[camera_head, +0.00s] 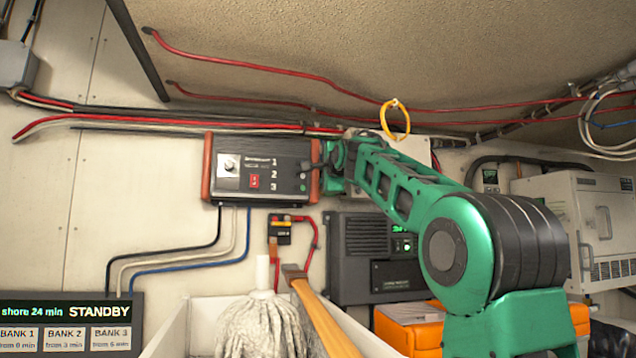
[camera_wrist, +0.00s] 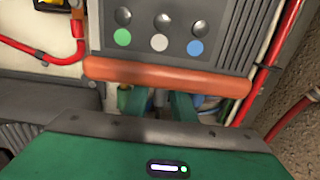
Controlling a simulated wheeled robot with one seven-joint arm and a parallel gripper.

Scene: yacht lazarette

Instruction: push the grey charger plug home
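The charger (camera_head: 258,172) is a dark wall box with orange-red end rails and the numbers 1, 2 and 3 on its face. The wrist view shows its face (camera_wrist: 175,45) close up, with three dark round fittings above green, grey-white and blue dots. My gripper (camera_wrist: 160,104) is at the charger's right end, its two green fingers apart just past the orange rail. A narrow grey piece (camera_wrist: 159,98), apparently the grey plug, shows between the fingers with a gap on each side. Its far end is hidden behind the rail, so its seating cannot be told.
A yellowish-green piece (camera_wrist: 123,97) and a blue piece (camera_wrist: 206,103) lie close outside the fingers. Red cables (camera_head: 440,108) run along the wall. A mop (camera_head: 262,322) and a wooden handle (camera_head: 325,318) stand below the charger. A dark unit (camera_head: 360,245) is mounted lower right.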

